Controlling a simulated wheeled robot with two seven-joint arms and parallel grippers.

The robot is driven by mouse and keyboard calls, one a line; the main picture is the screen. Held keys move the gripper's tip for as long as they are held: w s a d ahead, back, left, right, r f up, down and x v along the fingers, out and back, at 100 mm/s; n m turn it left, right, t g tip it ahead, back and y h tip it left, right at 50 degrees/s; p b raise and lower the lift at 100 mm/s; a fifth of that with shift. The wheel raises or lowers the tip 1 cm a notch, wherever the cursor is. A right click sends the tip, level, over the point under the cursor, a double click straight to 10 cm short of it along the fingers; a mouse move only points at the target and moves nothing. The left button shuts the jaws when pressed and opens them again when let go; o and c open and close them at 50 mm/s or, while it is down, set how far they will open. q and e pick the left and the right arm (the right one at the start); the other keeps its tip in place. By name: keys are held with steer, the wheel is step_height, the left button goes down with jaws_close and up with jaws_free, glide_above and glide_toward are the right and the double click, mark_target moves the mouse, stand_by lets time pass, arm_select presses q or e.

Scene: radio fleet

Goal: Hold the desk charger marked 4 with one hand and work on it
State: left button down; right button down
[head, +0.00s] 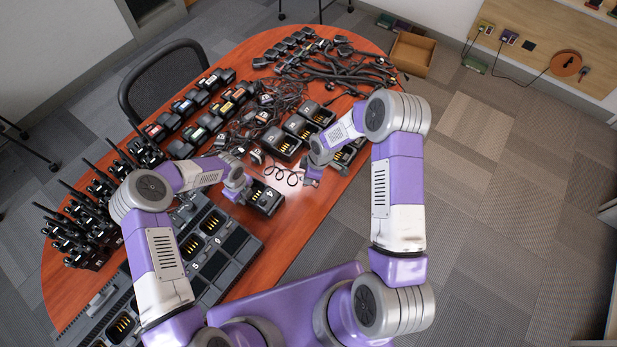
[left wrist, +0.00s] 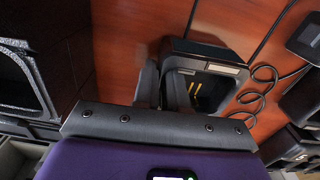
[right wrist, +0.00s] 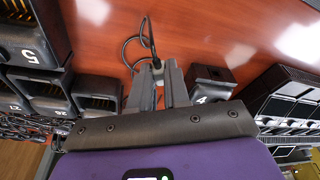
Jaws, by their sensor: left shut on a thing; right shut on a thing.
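The desk charger marked 4 (head: 265,199) is a black box with a open pocket and gold contacts, near the table's front edge. My left gripper (head: 246,192) is shut on its side wall; the left wrist view shows the fingers (left wrist: 168,85) against the charger (left wrist: 207,68). My right gripper (head: 312,176) is to the right of the charger, apart from it. In the right wrist view its fingers (right wrist: 158,85) are shut on a small cable plug (right wrist: 157,66) with a dark cable (right wrist: 149,38). The charger (right wrist: 211,82) shows beside those fingers.
A coiled cable (head: 287,176) lies between the grippers. Other chargers (head: 281,143) stand behind, and a large multi-pocket charger (head: 222,243) is at the front left. Radios (head: 83,235), batteries (head: 185,105) and tangled cables (head: 345,68) crowd the table. Some bare tabletop (head: 320,205) lies right of charger 4.

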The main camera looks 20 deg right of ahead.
steer(key=shift+s+d+x, duration=0.1)
steer(key=shift+d+x, duration=0.1)
steer(key=shift+x, duration=0.95)
steer(key=shift+s+d+x, duration=0.15)
steer(key=shift+d+x, duration=0.1)
steer(key=shift+x, duration=0.9)
steer(key=shift+s+d+x, duration=0.1)
steer(key=shift+d+x, duration=0.1)
steer(key=shift+x, duration=0.9)
steer(key=shift+f, duration=0.2)
steer(key=c, duration=1)
jaws_free()
steer(key=v, duration=1.2)
steer(key=shift+s, duration=0.1)
